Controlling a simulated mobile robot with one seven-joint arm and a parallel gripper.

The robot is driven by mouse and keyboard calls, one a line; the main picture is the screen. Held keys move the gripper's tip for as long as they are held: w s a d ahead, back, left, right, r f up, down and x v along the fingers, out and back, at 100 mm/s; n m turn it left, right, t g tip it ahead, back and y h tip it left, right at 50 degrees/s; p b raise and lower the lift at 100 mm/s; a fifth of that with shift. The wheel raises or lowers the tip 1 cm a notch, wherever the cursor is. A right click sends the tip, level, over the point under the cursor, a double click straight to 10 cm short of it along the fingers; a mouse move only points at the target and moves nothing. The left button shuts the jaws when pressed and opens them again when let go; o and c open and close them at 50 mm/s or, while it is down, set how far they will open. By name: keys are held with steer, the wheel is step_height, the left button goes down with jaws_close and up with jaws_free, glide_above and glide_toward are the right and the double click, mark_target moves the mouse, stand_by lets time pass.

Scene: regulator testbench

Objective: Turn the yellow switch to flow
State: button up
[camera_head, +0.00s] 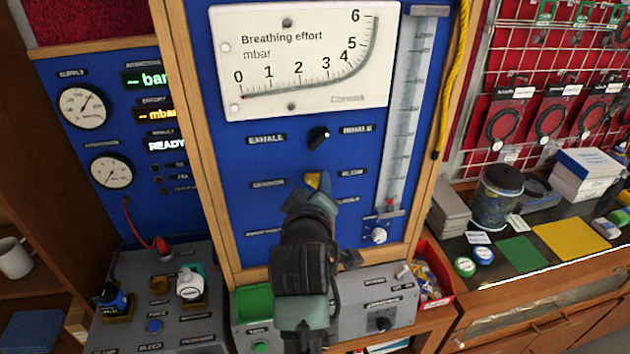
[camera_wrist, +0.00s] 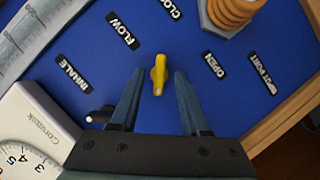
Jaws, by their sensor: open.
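The yellow switch (camera_wrist: 158,73) is a small narrow knob on the blue panel. In the wrist view its long side runs up and down, with a paler end at the bottom. The FLOW label (camera_wrist: 122,30) lies to its upper left and the OPEN label (camera_wrist: 214,65) to its right. My gripper (camera_wrist: 159,72) is open, with one finger on each side of the switch. A gap shows on both sides; I cannot tell the depth to the panel. In the head view the switch (camera_head: 312,180) is partly hidden by my gripper (camera_head: 322,188).
A black knob (camera_head: 318,137) sits just above, between the EXHALE and INHALE labels. The breathing effort gauge (camera_head: 305,55) is higher up. A clear flow tube (camera_head: 408,110) stands to the right. A grey control box (camera_head: 375,300) stands below. An orange ribbed fitting (camera_wrist: 233,12) is near the switch.

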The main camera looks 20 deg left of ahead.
steer(key=shift+w+a+f, duration=0.1)
steer(key=shift+w+f, duration=0.05)
steer(key=shift+w, duration=0.3)
jaws_close()
